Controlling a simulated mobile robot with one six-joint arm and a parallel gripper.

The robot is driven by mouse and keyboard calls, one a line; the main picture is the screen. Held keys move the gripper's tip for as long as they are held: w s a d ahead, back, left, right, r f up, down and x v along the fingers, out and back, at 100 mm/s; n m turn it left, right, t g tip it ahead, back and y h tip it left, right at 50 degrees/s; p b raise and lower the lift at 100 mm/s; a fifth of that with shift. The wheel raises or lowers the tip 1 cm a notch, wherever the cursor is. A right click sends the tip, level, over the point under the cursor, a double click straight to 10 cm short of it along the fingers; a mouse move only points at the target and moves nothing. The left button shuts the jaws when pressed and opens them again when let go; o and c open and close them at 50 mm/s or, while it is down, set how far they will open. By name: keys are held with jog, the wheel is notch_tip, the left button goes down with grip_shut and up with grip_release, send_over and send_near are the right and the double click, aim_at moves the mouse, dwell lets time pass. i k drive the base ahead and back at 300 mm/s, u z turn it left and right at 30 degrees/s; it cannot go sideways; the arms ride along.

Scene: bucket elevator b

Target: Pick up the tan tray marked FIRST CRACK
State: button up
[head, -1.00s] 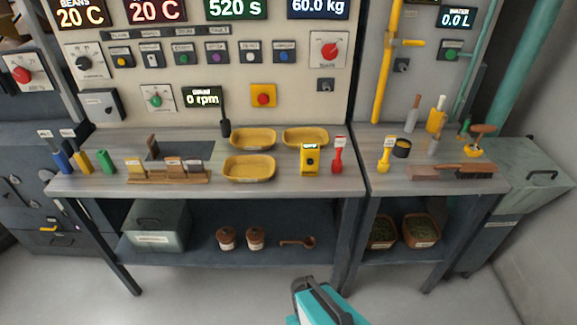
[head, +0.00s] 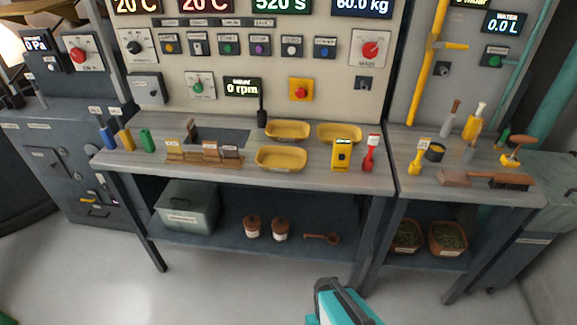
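Three yellow-tan shallow oval trays lie on the grey workbench. One is at the back left (head: 288,126), one at the back right (head: 340,131), and one in front (head: 281,161). All look empty. Their markings are too small to read, so I cannot tell which one says FIRST CRACK. A teal and dark part of my arm shows at the bottom edge, in front of the bench and well apart from the trays. My gripper's fingers cannot be made out.
A yellow device (head: 341,155) and a red-handled tool (head: 370,154) stand right of the trays. A wooden card holder (head: 205,156) is on the left. A green box (head: 188,207) and two jars sit on the lower shelf. The floor in front is clear.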

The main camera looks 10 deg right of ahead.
aim_at(273, 157)
jog(key=k, duration=0.55)
jog(key=u, duration=0.25)
jog(key=i, duration=1.65)
jog(key=z, duration=0.35)
jog(key=k, duration=0.5)
jog(key=u, duration=0.5)
